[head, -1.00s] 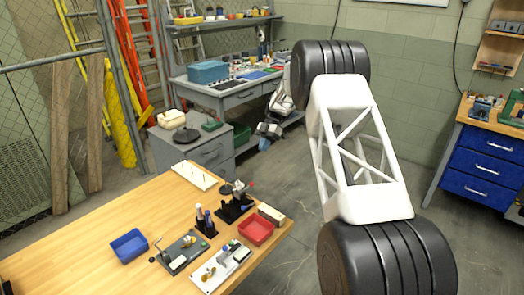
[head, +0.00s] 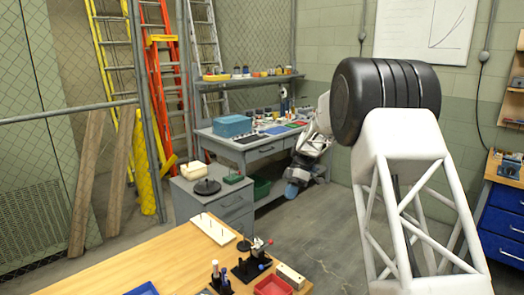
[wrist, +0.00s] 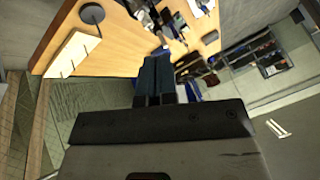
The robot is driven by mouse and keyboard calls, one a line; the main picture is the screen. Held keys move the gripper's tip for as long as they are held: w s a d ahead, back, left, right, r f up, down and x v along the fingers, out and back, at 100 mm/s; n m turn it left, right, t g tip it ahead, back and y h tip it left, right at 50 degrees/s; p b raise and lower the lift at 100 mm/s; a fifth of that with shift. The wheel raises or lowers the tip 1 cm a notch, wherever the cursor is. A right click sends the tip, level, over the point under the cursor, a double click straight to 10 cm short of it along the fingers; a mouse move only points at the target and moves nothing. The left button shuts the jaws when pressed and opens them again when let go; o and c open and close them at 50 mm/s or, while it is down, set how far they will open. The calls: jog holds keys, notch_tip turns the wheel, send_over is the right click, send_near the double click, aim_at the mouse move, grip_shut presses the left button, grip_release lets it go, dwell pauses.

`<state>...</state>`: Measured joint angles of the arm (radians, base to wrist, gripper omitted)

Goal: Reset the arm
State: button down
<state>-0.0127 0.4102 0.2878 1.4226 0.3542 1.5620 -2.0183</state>
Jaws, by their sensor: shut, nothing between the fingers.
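My gripper (wrist: 157,62) is in the lower middle of the wrist view, its two dark blue fingers together with nothing between them. In the head view my gripper (head: 292,189) hangs small and partly hidden behind my arm, in front of the grey workbench. It is in free air, apart from the table. My white truss arm link with its black joint fills the right of the head view.
The wooden table (head: 130,268) lies at lower left, with a white pegged board (head: 214,229), a black stand (head: 250,266) and a red bin (head: 272,286). Behind are a grey cabinet (head: 222,210) and a workbench (head: 265,150). Blue drawers (head: 503,222) stand at right. Floor between is clear.

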jog(key=s+d+r+m+t+h, duration=0.15)
jog(key=s+r+m, duration=0.5)
jog(key=s, duration=0.75)
jog(key=s+d+r+m+t+h, duration=0.1)
jog(key=s+d+r+m+t, duration=0.2)
jog(key=s+r+m, duration=0.7)
jog(key=s+d+f+m+t, duration=0.1)
jog(key=s+f+m, duration=0.1)
jog(key=s, duration=0.9)
jog(key=s+d+f+m+t+h, duration=0.1)
jog(key=s+f, duration=0.1)
jog(key=s, duration=0.8)
jog(key=s+d+f+m+t, duration=0.1)
jog(key=s+f+m+t, duration=0.1)
jog(key=s, duration=0.9)
jog(key=shift+s+m+h, duration=0.3)
jog(key=shift+m+h, duration=0.05)
